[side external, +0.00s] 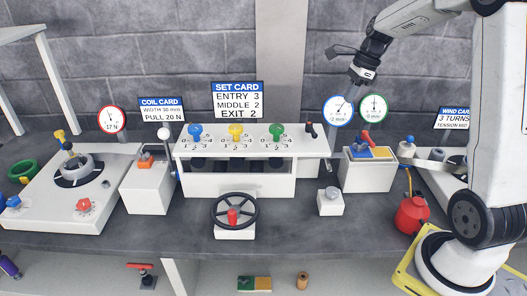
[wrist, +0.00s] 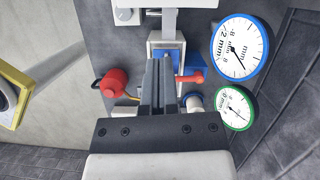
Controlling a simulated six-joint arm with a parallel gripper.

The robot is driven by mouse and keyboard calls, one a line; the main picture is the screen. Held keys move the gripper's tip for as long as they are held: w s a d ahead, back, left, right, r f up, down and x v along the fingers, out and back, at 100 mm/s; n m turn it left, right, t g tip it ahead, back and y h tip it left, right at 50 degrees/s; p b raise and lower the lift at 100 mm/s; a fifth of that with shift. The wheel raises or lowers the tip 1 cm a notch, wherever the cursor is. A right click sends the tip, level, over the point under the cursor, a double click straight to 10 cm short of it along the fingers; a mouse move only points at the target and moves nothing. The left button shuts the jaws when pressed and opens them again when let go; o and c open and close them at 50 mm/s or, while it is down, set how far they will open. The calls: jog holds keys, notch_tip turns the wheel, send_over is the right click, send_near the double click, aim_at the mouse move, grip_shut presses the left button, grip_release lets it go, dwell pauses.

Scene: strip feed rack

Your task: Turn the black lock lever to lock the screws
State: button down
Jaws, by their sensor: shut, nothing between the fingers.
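The black lock lever (side external: 311,130) stands at the right end of the white rack's top (side external: 312,148) in the side view. Three screw knobs are in a row to its left: blue (side external: 195,130), yellow (side external: 236,130) and green (side external: 276,130). My gripper (side external: 361,78) is high up, right of and above the lever and apart from it. In the wrist view its dark fingers (wrist: 163,62) are together and hold nothing. I cannot make out the lock lever in the wrist view.
A box with a red lever (side external: 366,138) stands right of the rack, below my gripper; its red lever also shows in the wrist view (wrist: 190,77). Blue-rimmed (side external: 339,110) and green-rimmed (side external: 374,108) dials stand behind. A handwheel (side external: 234,211) is in front. A red oil can (side external: 411,214) stands at right.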

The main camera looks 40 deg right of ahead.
jog(key=x, duration=0.3)
jog(key=a+x, duration=0.1)
jog(key=x, duration=0.2)
jog(key=w+x, duration=0.1)
jog(key=x, duration=0.3)
jog(key=shift+w+a+r, duration=0.15)
jog(key=shift+a+r, duration=0.1)
jog(key=shift+a, duration=0.2)
jog(key=shift+w+a+f, duration=0.15)
jog(key=shift+w+a, duration=0.3)
jog(key=shift+a, duration=0.15)
jog(key=shift+w+a, duration=0.35)
jog(key=shift+a, duration=0.3)
jog(key=shift+f, duration=0.1)
jog(key=shift+s+d, duration=0.15)
jog(key=shift+d, duration=0.65)
